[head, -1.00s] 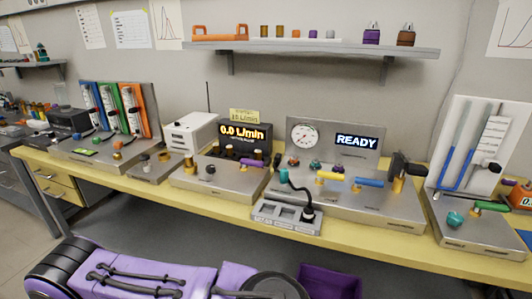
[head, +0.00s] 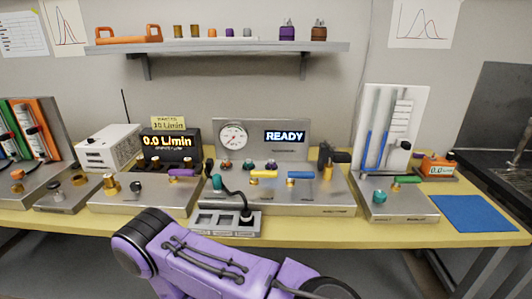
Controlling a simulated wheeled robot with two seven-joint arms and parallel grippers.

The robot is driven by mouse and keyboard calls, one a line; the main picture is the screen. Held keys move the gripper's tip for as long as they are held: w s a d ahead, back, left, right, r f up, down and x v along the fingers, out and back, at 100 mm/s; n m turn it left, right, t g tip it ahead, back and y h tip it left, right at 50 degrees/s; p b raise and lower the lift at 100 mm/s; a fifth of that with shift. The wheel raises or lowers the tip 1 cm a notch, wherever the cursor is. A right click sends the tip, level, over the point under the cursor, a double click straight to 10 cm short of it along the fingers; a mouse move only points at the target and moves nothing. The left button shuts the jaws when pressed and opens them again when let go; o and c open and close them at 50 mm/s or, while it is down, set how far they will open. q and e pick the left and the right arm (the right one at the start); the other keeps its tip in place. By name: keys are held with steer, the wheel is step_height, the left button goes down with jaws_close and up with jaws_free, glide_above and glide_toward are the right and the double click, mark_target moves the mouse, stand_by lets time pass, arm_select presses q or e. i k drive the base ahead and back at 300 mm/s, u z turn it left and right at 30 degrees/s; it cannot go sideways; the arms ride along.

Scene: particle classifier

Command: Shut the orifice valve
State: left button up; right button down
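Several valves with coloured lever handles sit on steel boxes along the bench. A green lever (head: 407,180) is on the box under the manometer panel (head: 386,128) at right. A yellow lever (head: 263,174) and a blue lever (head: 300,175) are on the middle box, and a purple lever (head: 183,173) is on the box left of it. No readable label shows which one is the orifice valve. All these levers appear to lie roughly sideways. A purple arm link of mine crosses the bottom foreground; neither gripper is in view.
A grey socket strip (head: 196,230) with a black plug lies at the bench's front edge. A display reading READY (head: 285,136) and a 0.0 L/min display (head: 167,142) stand behind. A blue mat (head: 474,214) lies at right, near a sink. A shelf (head: 220,47) hangs above.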

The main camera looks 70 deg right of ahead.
mark_target(173, 174)
steer(key=z, duration=1.15)
